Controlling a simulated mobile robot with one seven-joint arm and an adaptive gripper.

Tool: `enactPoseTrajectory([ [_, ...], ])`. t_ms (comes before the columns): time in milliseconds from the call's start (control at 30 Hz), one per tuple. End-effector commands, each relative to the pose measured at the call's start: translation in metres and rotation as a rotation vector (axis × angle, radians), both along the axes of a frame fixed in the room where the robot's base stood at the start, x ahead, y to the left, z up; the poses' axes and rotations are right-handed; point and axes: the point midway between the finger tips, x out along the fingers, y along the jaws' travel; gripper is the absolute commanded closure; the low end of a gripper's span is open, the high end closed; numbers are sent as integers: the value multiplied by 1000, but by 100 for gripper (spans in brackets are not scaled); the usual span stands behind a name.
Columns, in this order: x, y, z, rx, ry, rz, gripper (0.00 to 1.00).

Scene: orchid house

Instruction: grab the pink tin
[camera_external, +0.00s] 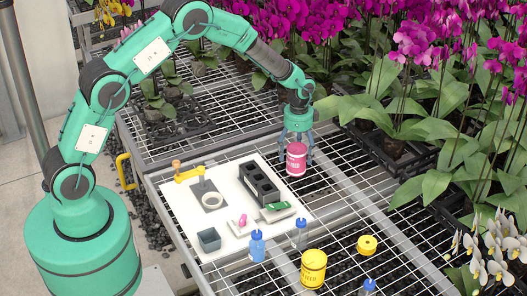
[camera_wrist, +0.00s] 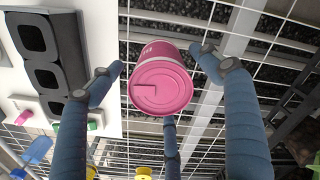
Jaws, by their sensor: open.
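The pink tin (camera_external: 296,160) stands upright on the wire mesh bench, just right of the white board. My gripper (camera_external: 297,140) is directly above it, pointing down, with its fingers spread around the tin's upper part. In the wrist view the tin's pink lid (camera_wrist: 161,87) shows between my blue fingers, with a finger on the left, one on the right and one below. My gripper (camera_wrist: 165,95) is open, and gaps show between the left and right fingertips and the tin.
A black tray with square cells (camera_external: 259,182) stands on the white board (camera_external: 222,236), left of the tin. Potted orchids (camera_external: 395,140) crowd the right. Open mesh lies around the tin.

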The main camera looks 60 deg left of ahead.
Motion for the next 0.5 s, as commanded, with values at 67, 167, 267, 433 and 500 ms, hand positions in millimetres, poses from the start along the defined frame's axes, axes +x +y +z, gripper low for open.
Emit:
enactPoseTrajectory([
  [67, 0, 0, -1, 0, 0, 0, 22],
  [167, 0, 0, -5, 1, 1, 0, 22],
  [267, 0, 0, -14, 0, 1, 0, 22],
  [433, 0, 1, -35, 0, 3, 0, 22],
  [500, 0, 1, -42, 0, 3, 0, 22],
])
